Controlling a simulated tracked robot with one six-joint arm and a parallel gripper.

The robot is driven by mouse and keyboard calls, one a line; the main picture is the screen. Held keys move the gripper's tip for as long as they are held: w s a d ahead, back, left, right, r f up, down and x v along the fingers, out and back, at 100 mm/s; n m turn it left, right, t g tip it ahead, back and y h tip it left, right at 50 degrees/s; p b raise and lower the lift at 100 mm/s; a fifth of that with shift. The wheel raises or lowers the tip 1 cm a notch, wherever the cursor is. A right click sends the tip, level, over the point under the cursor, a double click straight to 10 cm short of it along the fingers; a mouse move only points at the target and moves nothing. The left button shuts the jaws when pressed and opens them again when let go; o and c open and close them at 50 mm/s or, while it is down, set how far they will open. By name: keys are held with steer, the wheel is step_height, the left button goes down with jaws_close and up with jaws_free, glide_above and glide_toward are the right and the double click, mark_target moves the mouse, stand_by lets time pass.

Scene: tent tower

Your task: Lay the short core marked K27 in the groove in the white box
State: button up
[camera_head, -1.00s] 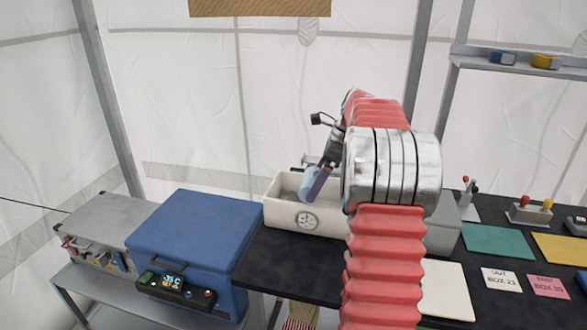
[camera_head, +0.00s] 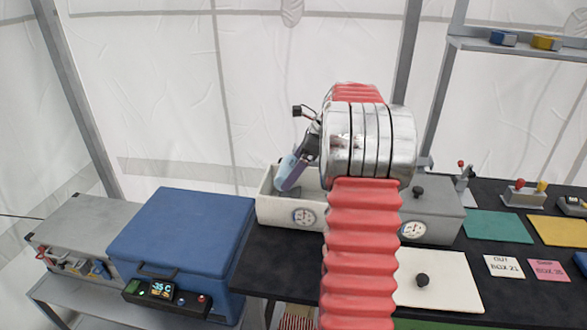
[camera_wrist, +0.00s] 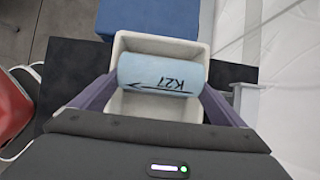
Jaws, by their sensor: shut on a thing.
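The short core (camera_wrist: 160,75) is a pale blue cylinder marked K27 with an arrow. In the wrist view it lies across the picture between the two purple fingers of my gripper (camera_wrist: 163,90), which is shut on it. The white box (camera_head: 270,212) has a round dial on its front and stands on the dark table. In the wrist view the box's white walls (camera_wrist: 158,45) frame the core. My gripper (camera_head: 290,172) points down and left over the box in the head view. The groove is hidden behind the core and the box's front wall.
A blue cooler (camera_head: 185,245) with a lit display stands left of the box. A grey box (camera_head: 445,212) with a dial stands to its right, and a white lid (camera_head: 440,290) with a black knob lies in front. Green (camera_head: 497,227) and yellow (camera_head: 560,229) mats lie further right.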

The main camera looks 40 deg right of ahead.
steer(key=shift+d, duration=0.1)
steer(key=shift+f, duration=4.1)
steer(key=shift+f, duration=0.2)
steer(key=o, duration=0.9)
steer(key=shift+o, duration=0.2)
steer(key=shift+s, duration=0.1)
steer(key=v, duration=1.3)
steer(key=shift+r, duration=0.3)
